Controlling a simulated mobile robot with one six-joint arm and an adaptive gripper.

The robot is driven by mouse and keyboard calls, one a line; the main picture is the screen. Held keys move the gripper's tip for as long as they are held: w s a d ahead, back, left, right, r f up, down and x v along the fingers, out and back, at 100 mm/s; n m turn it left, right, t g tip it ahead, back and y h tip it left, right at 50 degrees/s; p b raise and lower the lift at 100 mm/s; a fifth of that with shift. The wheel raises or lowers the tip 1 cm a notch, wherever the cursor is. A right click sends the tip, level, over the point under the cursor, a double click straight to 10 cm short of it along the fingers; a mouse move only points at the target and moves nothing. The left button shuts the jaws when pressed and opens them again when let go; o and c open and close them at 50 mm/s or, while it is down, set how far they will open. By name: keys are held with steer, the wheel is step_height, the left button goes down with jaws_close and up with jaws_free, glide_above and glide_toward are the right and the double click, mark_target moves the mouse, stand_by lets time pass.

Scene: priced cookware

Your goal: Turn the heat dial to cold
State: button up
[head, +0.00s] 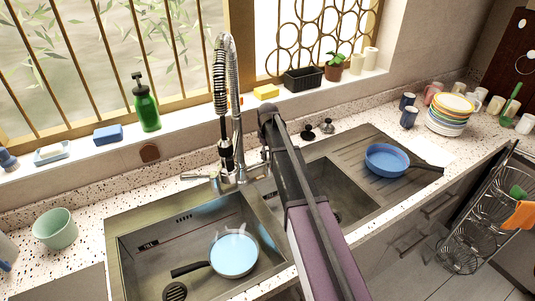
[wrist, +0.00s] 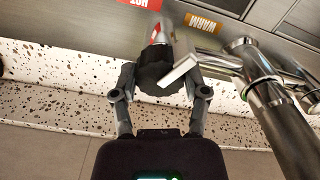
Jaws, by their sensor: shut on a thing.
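The heat dial (wrist: 152,68) is a dark, ridged knob in the wrist view. A red and white pointer (wrist: 157,32) stands out from it, aimed upward between the red HOT label (wrist: 140,3) and the orange WARM label (wrist: 204,23). No cold label shows. My gripper (wrist: 160,82) has one finger on each side of the knob and is shut on it. In the head view my arm hides the dial and the fingers, behind the sinks beside the tap (head: 238,150).
Chrome tap pipes (wrist: 260,85) and a pale lever (wrist: 181,69) sit close right of the fingers in the wrist view. A light blue pan (head: 234,254) lies in the left sink; another blue pan (head: 387,158) rests on the drainboard. Stacked plates (head: 450,113) stand farther right.

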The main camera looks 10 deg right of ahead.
steer(key=m, duration=1.2)
steer(key=shift+s, duration=0.1)
steer(key=shift+m, duration=0.4)
steer(key=o, duration=1.1)
steer(key=shift+o, duration=0.2)
steer(key=shift+n, duration=0.4)
